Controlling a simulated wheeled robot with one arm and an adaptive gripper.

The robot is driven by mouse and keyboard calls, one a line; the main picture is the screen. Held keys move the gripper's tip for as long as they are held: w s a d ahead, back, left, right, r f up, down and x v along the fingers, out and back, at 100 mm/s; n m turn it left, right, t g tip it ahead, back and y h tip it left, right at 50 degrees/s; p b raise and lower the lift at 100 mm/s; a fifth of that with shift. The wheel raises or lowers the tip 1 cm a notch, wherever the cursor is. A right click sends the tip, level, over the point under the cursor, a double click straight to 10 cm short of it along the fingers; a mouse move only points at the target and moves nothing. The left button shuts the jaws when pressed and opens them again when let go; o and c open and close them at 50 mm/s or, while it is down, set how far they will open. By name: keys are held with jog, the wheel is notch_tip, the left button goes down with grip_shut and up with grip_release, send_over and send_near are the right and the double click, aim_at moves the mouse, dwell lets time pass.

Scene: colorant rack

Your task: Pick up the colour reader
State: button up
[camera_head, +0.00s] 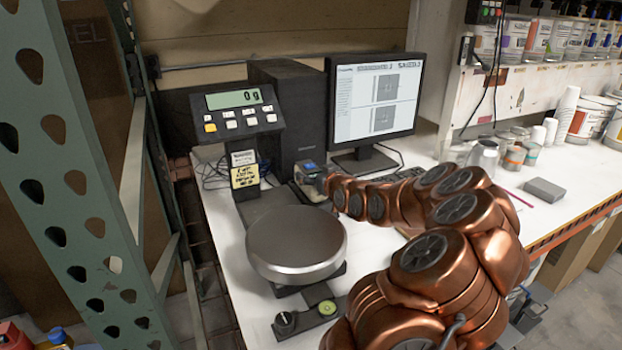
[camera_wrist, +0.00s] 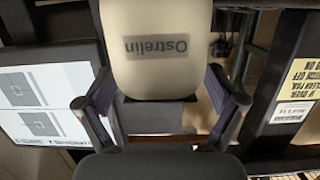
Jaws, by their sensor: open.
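In the wrist view a cream, rounded body with a grey label reading "Ostrelin" upside down, which I take for the colour reader (camera_wrist: 160,75), lies between the two fingers of my gripper (camera_wrist: 160,100). The fingers are spread, one on each side of it, with no clear contact. A grey block shows just below the cream part. In the head view a small device with a blue-green top, likely the same reader (camera_head: 308,168), sits on the white bench at the end of my copper-coloured arm. My arm hides part of it.
The monitor (camera_head: 377,100) stands behind, with a black computer case (camera_head: 287,110) beside it. A scale display (camera_head: 238,113) reading 0 g rises on a post at left. The round scale pan (camera_head: 296,240) is in front. Paint cans and cups line the right side.

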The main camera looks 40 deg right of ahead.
jog(key=shift+w+d, duration=0.1)
jog(key=shift+w, duration=0.25)
jog(key=shift+c, duration=0.2)
jog(key=shift+f, duration=0.1)
grip_shut()
dwell(0.4)
